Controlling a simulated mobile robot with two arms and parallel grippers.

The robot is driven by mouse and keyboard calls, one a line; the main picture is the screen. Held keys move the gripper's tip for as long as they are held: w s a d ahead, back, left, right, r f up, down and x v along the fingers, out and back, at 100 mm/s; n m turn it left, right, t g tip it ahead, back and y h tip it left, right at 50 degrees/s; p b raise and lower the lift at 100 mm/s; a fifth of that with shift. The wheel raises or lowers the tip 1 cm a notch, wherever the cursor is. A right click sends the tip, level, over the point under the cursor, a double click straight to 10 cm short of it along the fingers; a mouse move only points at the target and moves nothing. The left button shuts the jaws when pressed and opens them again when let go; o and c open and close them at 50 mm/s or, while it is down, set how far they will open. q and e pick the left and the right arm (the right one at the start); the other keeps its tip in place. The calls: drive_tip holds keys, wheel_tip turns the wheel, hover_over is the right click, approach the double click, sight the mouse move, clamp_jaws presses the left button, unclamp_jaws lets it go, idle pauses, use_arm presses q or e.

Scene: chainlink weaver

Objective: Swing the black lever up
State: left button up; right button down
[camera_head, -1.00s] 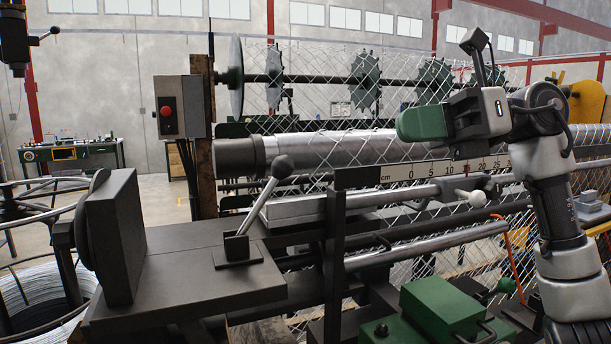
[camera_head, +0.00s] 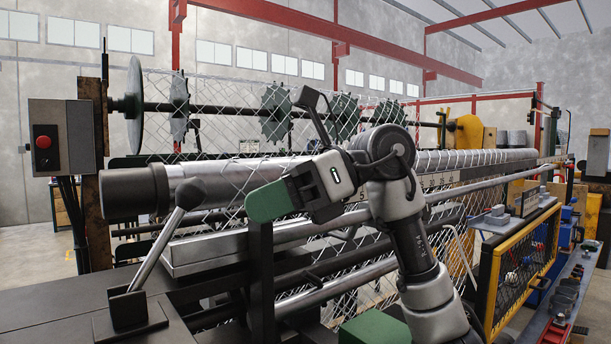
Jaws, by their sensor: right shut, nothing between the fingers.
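A lever with a black ball knob (camera_head: 190,194) and a bare metal rod (camera_head: 162,240) rises from a black bracket (camera_head: 128,308) on the dark bench at the lower left. It leans up and to the right. My right gripper (camera_head: 268,202) has green fingers that are closed with nothing between them. It is to the right of the knob, with a visible gap between them in the picture. The gripper hides part of the mesh and rails behind it. My left gripper is not in view.
A large metal roller (camera_head: 205,172) with a black end runs behind the lever. A black post (camera_head: 262,270) stands below my right gripper. A grey box with a red button (camera_head: 43,142) is at the far left. A yellow-framed guard (camera_head: 490,290) is at the right.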

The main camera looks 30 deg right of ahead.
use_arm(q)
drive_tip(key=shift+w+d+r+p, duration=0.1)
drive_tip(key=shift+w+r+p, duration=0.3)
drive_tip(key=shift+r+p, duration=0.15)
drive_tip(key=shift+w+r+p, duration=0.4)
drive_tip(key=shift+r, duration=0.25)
use_arm(e)
drive_tip(key=a, duration=0.1)
drive_tip(key=a+r, duration=0.1)
drive_tip(key=a, duration=0.1)
drive_tip(key=shift+w+a+r, duration=0.25)
drive_tip(key=shift+w+r, duration=0.05)
drive_tip(key=shift+w, duration=0.1)
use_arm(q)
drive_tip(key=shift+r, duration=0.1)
use_arm(e)
drive_tip(key=shift+r, duration=0.1)
use_arm(q)
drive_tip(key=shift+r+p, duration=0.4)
drive_tip(key=shift+p, duration=0.1)
use_arm(e)
drive_tip(key=shift+s+a+r+h, duration=0.1)
drive_tip(key=shift+a+r+h, duration=0.2)
drive_tip(key=shift+r+h, duration=0.1)
